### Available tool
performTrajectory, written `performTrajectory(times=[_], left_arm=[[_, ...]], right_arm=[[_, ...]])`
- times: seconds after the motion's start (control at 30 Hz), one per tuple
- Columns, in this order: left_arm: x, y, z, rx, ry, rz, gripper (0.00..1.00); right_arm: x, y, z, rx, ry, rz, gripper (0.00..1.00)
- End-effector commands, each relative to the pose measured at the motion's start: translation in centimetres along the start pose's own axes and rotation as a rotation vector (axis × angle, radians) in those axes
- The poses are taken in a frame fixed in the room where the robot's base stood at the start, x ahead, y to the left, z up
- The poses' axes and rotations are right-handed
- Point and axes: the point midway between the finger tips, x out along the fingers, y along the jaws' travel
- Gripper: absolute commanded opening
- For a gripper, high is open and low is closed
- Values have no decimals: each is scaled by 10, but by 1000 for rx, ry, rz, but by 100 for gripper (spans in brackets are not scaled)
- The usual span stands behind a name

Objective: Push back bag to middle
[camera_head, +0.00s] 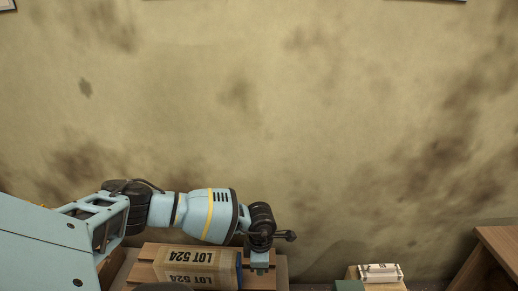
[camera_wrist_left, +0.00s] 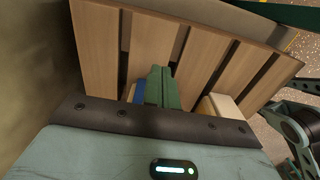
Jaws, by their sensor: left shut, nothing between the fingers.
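A tan bag (camera_head: 200,268) printed "LOT 524" lies on a slatted wooden surface (camera_head: 143,272) at the bottom of the head view. It has a dark blue end on the right. My left gripper (camera_head: 260,268) points down beside that blue end; I cannot tell whether it touches it. In the left wrist view its green fingers (camera_wrist_left: 162,88) are together and empty above the wooden slats (camera_wrist_left: 96,48). A small blue patch (camera_wrist_left: 138,92) and a pale tan piece (camera_wrist_left: 224,107) show on either side of them. My right gripper is not in view.
A white object (camera_head: 380,272) sits on a wooden support at lower right, with a green item (camera_head: 349,286) beside it. A wooden piece of furniture (camera_head: 498,246) stands at the right edge. A stained wall (camera_head: 300,120) closes off the back.

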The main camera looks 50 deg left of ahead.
Motion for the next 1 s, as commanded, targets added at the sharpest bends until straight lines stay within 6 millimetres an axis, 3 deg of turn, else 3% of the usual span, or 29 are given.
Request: performTrajectory(times=[0.03,0.1,0.4,0.6,1.0], left_arm=[[-20,3,0,-2,-6,8,0],[-34,3,0,-1,-7,7,0],[-80,2,0,-2,-4,5,0],[-89,2,0,-2,-3,4,0],[-89,2,0,-2,-3,4,0]], right_arm=[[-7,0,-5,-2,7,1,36],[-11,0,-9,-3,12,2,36],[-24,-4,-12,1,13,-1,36],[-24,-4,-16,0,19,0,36],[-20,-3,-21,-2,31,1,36]])
